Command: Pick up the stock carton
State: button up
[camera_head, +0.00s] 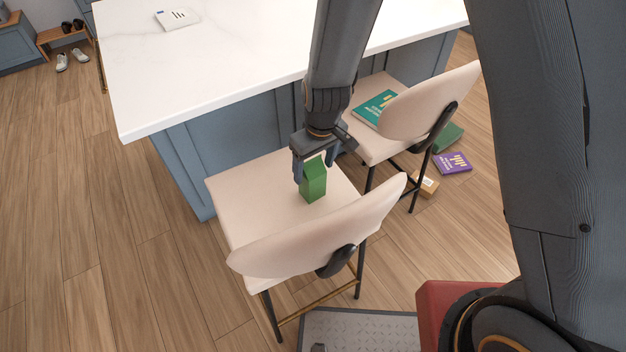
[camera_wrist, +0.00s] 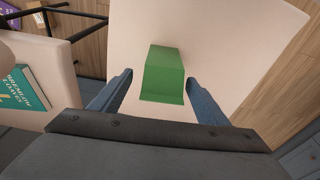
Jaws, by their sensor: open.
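The stock carton is a green box with a sloped top (camera_head: 313,183), standing upright on the seat of the nearer cream chair (camera_head: 250,205). It also shows in the wrist view (camera_wrist: 163,75), between the two blue-grey fingers. My gripper (camera_head: 314,170) is open and points down over the carton, with a finger on either side of its upper part. In the wrist view my gripper (camera_wrist: 158,92) shows gaps between the carton and both fingers. The carton's lower part is hidden in the wrist view.
The chair's backrest (camera_head: 320,230) rises on the near side. A white-topped island (camera_head: 220,60) stands behind the seat. A second chair (camera_head: 430,100) to the right holds a teal book (camera_head: 376,108). A purple book (camera_head: 453,163) and a small box (camera_head: 425,184) lie on the floor.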

jog(key=shift+w+a+f+p, duration=0.1)
jog(key=shift+a+f+p, duration=0.05)
jog(key=shift+f, duration=0.65)
jog(key=shift+w+a+f+p, duration=0.1)
jog(key=shift+a+f, duration=0.05)
jog(key=shift+f, duration=0.65)
jog(key=shift+w+a+f+p, duration=0.1)
jog(key=shift+a+f+p, duration=0.05)
jog(key=shift+f, duration=0.65)
jog(key=c, duration=1.4)
jog(key=shift+r, duration=0.1)
